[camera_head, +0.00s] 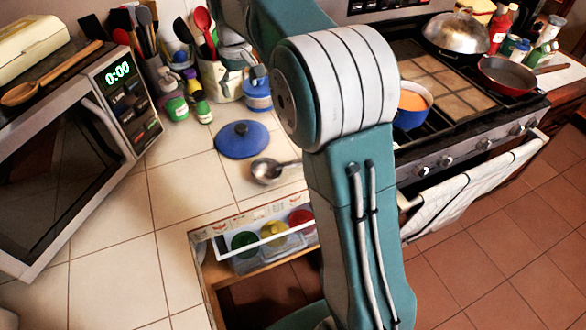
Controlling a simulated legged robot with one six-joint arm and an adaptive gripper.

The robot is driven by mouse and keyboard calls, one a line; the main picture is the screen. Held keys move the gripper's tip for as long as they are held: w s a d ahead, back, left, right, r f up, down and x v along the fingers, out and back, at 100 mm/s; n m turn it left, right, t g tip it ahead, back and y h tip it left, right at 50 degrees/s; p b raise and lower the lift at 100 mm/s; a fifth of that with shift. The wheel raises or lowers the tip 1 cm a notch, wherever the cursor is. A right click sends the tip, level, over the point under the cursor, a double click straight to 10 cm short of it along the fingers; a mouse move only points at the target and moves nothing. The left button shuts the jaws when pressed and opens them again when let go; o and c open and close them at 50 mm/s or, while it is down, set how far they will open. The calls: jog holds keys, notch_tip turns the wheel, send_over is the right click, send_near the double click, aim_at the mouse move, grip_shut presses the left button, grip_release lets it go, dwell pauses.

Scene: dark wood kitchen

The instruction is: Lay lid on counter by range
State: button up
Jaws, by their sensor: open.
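A round blue lid (242,140) with a dark knob on top lies flat, knob up, on the white tiled counter (180,185), left of the range (440,90). A blue pot (412,104) with orange contents stands uncovered at the range's left edge, partly hidden by my arm. My gripper (246,68) shows only in part behind my arm, above the utensil pots at the back of the counter. It is open, with nothing seen in it, and is apart from the lid.
A ladle (268,171) lies just in front of the lid. An open drawer (250,262) with colored containers juts out below. A microwave (75,150) stands at left. A red pan (506,76) and a domed wok (455,36) are on the range. Counter tiles left of the lid are bare.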

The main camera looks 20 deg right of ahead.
jog(key=s+r+m+t, duration=0.1)
jog(key=s+r, duration=0.2)
jog(key=s, duration=0.6)
jog(key=s+r+m+t, duration=0.1)
jog(key=s+r+t, duration=0.15)
jog(key=s, duration=0.55)
jog(key=s+f, duration=0.2)
jog(key=s, duration=0.5)
jog(key=s+f+m+t, duration=0.1)
jog(key=s+f, duration=0.2)
jog(key=s, duration=0.5)
jog(key=shift+d, duration=0.3)
jog(key=shift+s+d, duration=0.1)
jog(key=shift+d, duration=0.05)
